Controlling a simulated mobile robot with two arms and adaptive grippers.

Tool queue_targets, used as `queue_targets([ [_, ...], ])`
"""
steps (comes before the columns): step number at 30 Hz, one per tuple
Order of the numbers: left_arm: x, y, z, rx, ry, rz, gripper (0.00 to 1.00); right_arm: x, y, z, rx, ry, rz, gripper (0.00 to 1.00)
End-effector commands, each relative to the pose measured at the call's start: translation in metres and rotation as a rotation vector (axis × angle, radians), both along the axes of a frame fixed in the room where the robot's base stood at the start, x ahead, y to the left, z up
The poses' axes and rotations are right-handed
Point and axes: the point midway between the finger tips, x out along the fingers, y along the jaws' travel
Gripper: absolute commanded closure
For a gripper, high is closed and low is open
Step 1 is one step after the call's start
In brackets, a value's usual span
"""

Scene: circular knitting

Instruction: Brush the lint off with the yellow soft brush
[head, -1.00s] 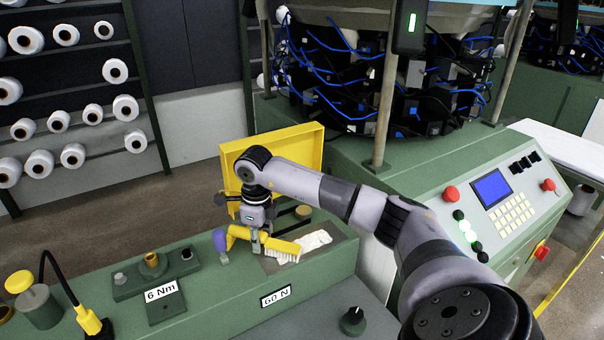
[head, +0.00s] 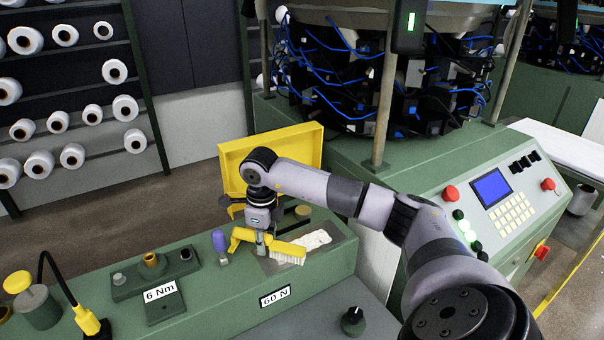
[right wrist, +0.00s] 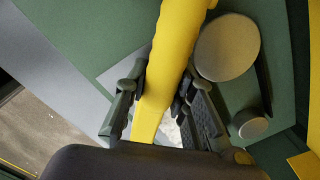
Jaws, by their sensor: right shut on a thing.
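The yellow soft brush (head: 290,247) has a yellow handle and pale bristles that point down. My right gripper (head: 261,247) is shut on its handle, and the right wrist view shows the yellow handle (right wrist: 168,75) between the two fingers (right wrist: 157,98). The brush is low over a grey plate (head: 345,247) set in the green bench top. White lint (head: 317,239) lies on this plate, just beyond and right of the bristles. I cannot tell whether the bristles touch the plate. My left gripper is not in view.
A purple-handled tool (head: 219,242) stands just left of the brush. An open yellow lid (head: 285,150) rises behind the arm. A 6 Nm fixture (head: 160,275) is at left, a black knob (head: 352,318) in front. The knitting machine (head: 400,90) and its control panel (head: 492,190) are right.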

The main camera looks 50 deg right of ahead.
Motion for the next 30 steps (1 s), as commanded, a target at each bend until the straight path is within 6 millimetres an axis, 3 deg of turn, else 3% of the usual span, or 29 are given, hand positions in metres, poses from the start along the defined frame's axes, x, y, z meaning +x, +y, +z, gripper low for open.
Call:
queue_targets([
  [7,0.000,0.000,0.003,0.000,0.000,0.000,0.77,0.005,0.017,0.002,0.003,-0.002,0.002,1.00],
  [15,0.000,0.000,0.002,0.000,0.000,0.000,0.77,0.005,0.016,0.002,0.002,-0.002,0.002,1.00],
  [23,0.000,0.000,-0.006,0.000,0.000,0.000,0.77,-0.003,-0.010,0.000,0.000,-0.001,0.000,1.00],
  [30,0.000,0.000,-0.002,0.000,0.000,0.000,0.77,0.001,0.002,0.002,0.003,-0.002,0.002,1.00],
])
